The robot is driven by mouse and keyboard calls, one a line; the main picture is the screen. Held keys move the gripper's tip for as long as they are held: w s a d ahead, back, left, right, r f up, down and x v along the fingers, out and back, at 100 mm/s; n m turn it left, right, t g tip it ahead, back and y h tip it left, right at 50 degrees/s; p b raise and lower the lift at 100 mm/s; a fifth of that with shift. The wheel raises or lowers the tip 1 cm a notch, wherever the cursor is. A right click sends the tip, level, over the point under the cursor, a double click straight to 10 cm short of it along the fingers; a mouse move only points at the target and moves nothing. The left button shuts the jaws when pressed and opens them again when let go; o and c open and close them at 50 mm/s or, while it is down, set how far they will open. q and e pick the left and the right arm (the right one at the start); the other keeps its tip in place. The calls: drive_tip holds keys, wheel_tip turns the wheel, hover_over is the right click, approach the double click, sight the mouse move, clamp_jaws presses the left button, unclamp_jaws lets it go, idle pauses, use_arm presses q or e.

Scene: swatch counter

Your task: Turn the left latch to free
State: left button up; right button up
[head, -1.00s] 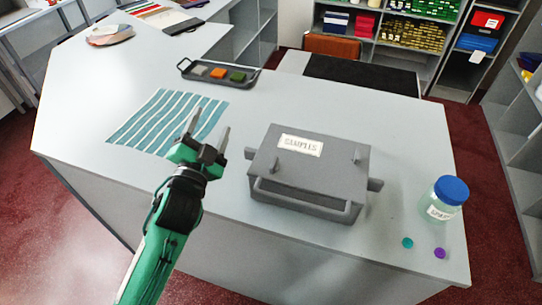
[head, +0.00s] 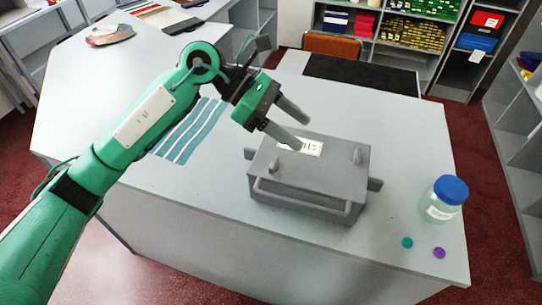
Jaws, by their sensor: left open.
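A grey box (head: 320,178) with a white label (head: 311,147) on its lid sits on the counter. The left latch (head: 274,166) is a small grey upright tab near the lid's front left. The right latch (head: 357,155) is a similar tab near the lid's right side. My left gripper (head: 304,133) is open and empty, its two fingers pointing down and right over the back of the lid. A finger covers part of the label. The fingertips are apart from the left latch, behind it and to its right. My right gripper is out of view.
A jar with a blue lid (head: 445,197) stands right of the box. A teal disc (head: 407,243) and a purple disc (head: 439,253) lie near the front edge. My arm partly covers a striped teal sheet (head: 190,135).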

use_arm(q)
drive_tip(key=w+a+m+t+y, duration=0.1)
drive_tip(key=w+a+t+y, duration=0.2)
drive_tip(key=w+a+y, duration=0.5)
drive_tip(key=h+p, duration=0.1)
drive_tip(key=p, duration=0.4)
approach(273, 161)
drive_tip(key=x, duration=0.7)
drive_tip(key=shift+s+d+f, duration=0.1)
drive_tip(key=shift+d+f, duration=0.05)
drive_tip(key=shift+f, duration=0.15)
drive_tip(key=shift+d+f, duration=0.15)
drive_tip(key=shift+f, duration=0.4)
drive_tip(key=c, duration=1)
